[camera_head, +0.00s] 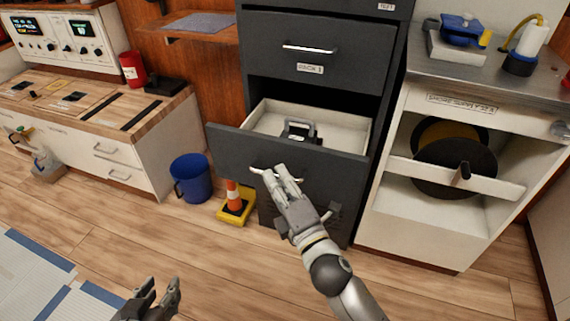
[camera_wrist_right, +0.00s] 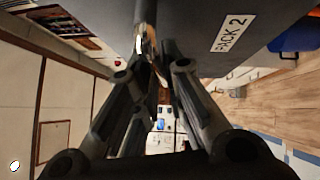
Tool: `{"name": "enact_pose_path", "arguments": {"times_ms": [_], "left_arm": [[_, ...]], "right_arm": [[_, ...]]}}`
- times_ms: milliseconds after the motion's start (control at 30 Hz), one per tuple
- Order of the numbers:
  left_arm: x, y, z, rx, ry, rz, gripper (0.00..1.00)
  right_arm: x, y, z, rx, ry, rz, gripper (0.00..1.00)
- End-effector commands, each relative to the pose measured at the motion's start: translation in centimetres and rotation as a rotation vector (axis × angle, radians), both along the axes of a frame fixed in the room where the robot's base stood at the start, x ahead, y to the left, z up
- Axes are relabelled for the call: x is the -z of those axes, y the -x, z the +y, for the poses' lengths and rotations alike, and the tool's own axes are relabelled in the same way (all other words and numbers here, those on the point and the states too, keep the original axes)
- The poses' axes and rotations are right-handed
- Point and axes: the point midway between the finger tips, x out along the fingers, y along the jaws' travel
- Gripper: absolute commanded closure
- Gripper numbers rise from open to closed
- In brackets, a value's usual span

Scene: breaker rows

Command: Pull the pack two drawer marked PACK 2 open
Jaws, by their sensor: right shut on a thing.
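The pack two drawer (camera_head: 232,150) is the lower drawer of a dark grey cabinet, and it stands pulled out with its pale inside showing. Its PACK 2 label (camera_wrist_right: 232,33) shows in the right wrist view. My right gripper (camera_head: 275,176) is at the front of this drawer, shut on its metal handle (camera_wrist_right: 145,38). The fingers hide part of the handle. A dark pack with a grey grip (camera_head: 300,131) sits inside the drawer. My left gripper (camera_head: 160,291) is low in the head view, empty, with its fingers apart, away from the cabinet.
A closed drawer (camera_head: 345,62) with its own handle is above. A blue bucket (camera_head: 190,178) and an orange-white cone on a yellow base (camera_head: 235,205) stand on the floor left of the open drawer. A white cabinet (camera_head: 400,225) is close on the right.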

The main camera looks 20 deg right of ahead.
Motion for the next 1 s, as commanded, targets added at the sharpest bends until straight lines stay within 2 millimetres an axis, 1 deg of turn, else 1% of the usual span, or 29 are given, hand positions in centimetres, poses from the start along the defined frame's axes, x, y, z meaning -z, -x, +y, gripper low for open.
{"name": "enact_pose_path", "arguments": {"times_ms": [100,200,567,600,733,767,1000], "left_arm": [[0.06,0.05,0.03,-0.001,-0.001,0.003,0.64],[0.08,0.06,0.04,-0.001,-0.001,0.004,0.64],[0.09,0.05,0.05,-0.001,-0.002,0.005,0.64],[0.09,0.05,0.05,-0.001,-0.002,0.005,0.64],[0.09,0.04,0.05,-0.001,-0.002,0.005,0.64],[0.09,0.04,0.05,-0.001,-0.001,0.004,0.64],[0.05,0.05,0.02,0.000,-0.001,0.003,0.64]], "right_arm": [[0.11,0.76,0.44,0.002,-0.001,0.003,1.00],[0.11,1.04,0.63,0.002,0.001,0.003,1.00],[0.11,1.14,0.73,0.001,0.001,0.002,1.00],[0.11,1.14,0.73,0.001,0.001,0.002,0.87],[0.09,1.14,0.74,0.001,0.001,0.002,0.70],[0.09,1.14,0.74,0.001,0.001,0.002,0.68],[0.04,1.14,0.76,0.000,0.000,0.000,0.68]]}}
